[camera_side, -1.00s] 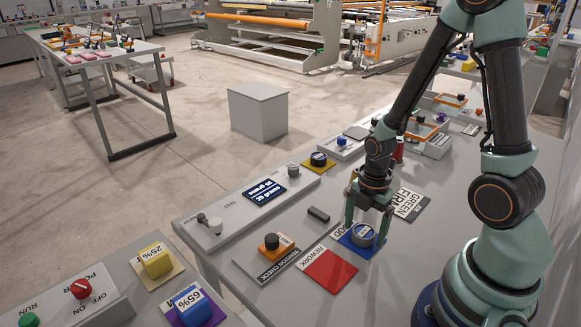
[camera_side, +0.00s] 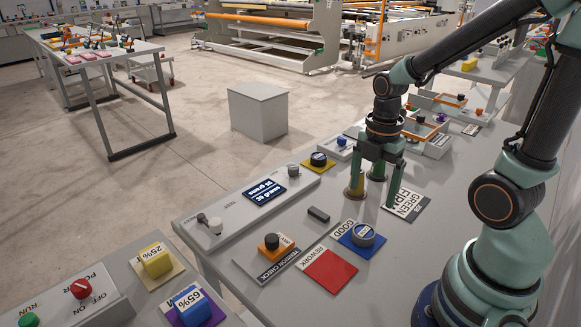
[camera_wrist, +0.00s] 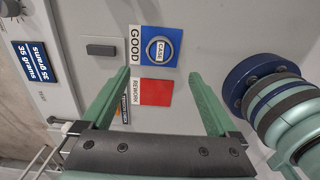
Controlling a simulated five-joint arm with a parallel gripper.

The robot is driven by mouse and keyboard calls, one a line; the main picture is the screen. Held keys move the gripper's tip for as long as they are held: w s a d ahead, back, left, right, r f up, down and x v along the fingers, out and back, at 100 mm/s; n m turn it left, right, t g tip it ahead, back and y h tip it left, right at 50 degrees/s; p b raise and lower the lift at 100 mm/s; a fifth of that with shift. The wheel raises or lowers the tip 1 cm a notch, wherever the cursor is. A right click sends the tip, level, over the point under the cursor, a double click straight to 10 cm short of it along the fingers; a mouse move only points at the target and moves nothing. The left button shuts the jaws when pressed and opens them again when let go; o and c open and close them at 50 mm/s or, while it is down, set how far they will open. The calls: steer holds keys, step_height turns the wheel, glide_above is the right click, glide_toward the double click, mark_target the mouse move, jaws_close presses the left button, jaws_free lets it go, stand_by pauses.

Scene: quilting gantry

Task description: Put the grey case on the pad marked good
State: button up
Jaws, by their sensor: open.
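In the wrist view the case (camera_wrist: 160,50) lies inside the blue area of the pad (camera_wrist: 143,60), apart from the fingers. My gripper (camera_side: 372,196) is open and raised above the table, behind the case in the side view. Nothing shows between its fingers (camera_wrist: 160,76) in the wrist view.
A red REWORK pad (camera_side: 328,270) lies beside the GOOD pad. An orange-based block with a black knob (camera_side: 270,243) sits on the TENSION CHECK pad. A dark bar (camera_side: 318,215) lies near the scale display (camera_side: 265,192).

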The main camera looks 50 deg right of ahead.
steer(key=w+a+r+m+t, duration=0.1)
steer(key=a+r+m+t, duration=0.1)
steer(key=r+m, duration=0.4)
steer(key=w+a+r+m+t, duration=0.1)
steer(key=a+r+m+t, duration=0.2)
steer(key=m, duration=0.9)
steer(key=shift+w+a+r+t, duration=0.3)
steer(key=shift+a+r, duration=0.7)
steer(key=shift+r, duration=0.5)
